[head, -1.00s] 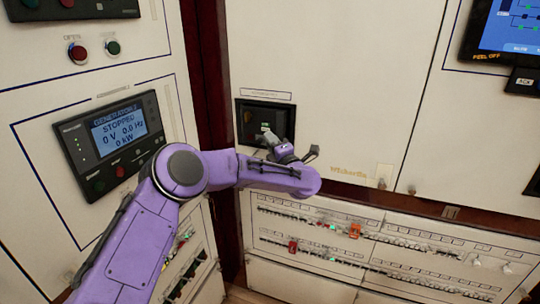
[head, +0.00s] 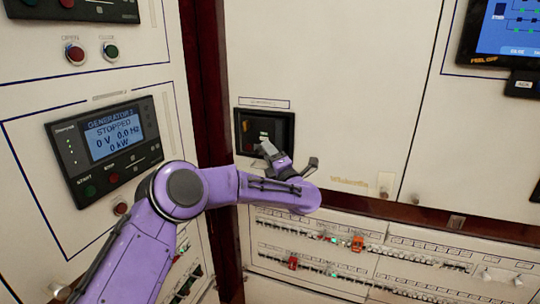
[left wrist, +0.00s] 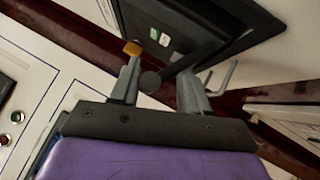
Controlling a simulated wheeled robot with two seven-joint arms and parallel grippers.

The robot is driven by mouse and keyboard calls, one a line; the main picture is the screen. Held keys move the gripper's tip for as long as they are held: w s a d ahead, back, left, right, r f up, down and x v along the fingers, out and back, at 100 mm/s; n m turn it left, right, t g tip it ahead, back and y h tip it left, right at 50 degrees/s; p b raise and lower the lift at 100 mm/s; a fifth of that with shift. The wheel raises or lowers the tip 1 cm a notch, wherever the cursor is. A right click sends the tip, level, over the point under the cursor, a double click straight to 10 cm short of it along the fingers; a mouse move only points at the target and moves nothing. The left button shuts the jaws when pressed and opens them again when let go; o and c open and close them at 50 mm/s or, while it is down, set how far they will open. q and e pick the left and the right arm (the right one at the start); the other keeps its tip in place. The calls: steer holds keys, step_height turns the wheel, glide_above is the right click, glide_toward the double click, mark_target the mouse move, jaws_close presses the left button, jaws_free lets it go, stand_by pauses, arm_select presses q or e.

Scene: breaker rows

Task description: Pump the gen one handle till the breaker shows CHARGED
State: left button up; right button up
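The breaker (head: 244,128) is a black recessed unit in the cream panel, under a small label plate. In the left wrist view its dark housing (left wrist: 232,22) fills the top, with small green and white indicator windows (left wrist: 164,40) whose wording is too small to read. A dark bar with a round end, which looks like the handle (left wrist: 151,82), reaches between my left fingers. My left gripper (head: 290,163) is just below and right of the breaker; its fingers are apart, with gaps around the round end in the left wrist view (left wrist: 161,88). My right gripper is out of view.
A generator display (head: 115,135) reading STOPPED is on the left panel, with red and green buttons (head: 75,53) above. Rows of small breakers (head: 330,240) run along the lower panel. A dark red post (head: 207,80) stands between the panels. A blue screen (head: 510,28) is at upper right.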

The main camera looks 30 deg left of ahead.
arm_select(q)
steer(key=b+v, duration=0.2)
steer(key=v, duration=0.8)
steer(key=shift+d+b, duration=0.2)
steer(key=shift+b, duration=0.2)
steer(key=shift+s, duration=0.15)
